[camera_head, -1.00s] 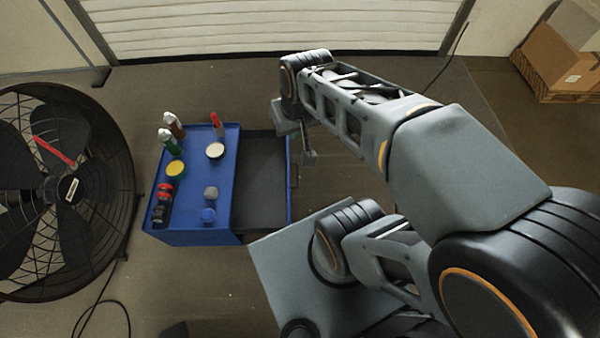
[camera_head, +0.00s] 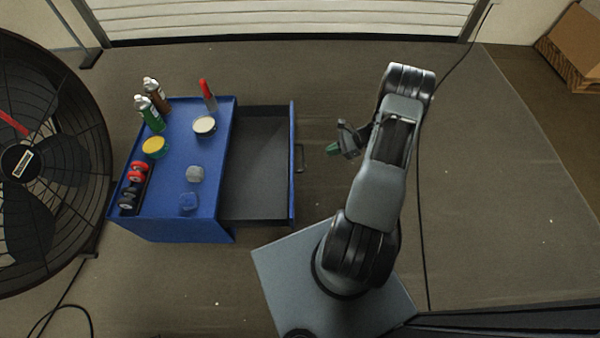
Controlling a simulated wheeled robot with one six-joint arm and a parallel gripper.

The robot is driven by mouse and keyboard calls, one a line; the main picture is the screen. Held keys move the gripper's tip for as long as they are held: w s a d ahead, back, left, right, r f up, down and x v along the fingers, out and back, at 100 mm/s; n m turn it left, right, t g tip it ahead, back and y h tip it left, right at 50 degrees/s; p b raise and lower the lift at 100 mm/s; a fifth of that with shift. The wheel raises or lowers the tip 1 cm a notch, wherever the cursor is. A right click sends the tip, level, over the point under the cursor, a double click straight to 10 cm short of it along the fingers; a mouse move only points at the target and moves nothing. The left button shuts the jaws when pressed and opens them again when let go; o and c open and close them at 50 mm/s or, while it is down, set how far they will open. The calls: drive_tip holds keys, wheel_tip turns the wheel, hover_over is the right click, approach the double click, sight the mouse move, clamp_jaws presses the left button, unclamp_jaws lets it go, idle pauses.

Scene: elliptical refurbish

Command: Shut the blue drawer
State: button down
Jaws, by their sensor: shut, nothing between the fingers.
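The blue drawer (camera_head: 292,185) is pulled out to the right of the blue cabinet (camera_head: 214,172). Its dark grey inside looks empty, and a handle (camera_head: 299,158) sits on its front. My gripper (camera_head: 336,149) is to the right of the handle, apart from it, and points left toward the drawer front. Its fingers are shut with nothing between them. The cabinet top carries spray bottles, tins and small items.
A large black fan (camera_head: 40,165) stands at the left, close to the cabinet. A cardboard box (camera_head: 572,45) is at the far right by the wall. A cable (camera_head: 419,230) runs along the floor right of my arm.

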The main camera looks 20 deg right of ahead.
drive_tip(key=w+a+f+m+b, duration=0.1)
drive_tip(key=w+a+f+b, duration=0.3)
drive_tip(key=a+f, duration=0.5)
drive_tip(key=shift+w+a+t, duration=0.15)
drive_tip(key=shift+a+t, duration=0.25)
drive_tip(key=shift+a, duration=0.5)
drive_tip(key=shift+f, duration=0.1)
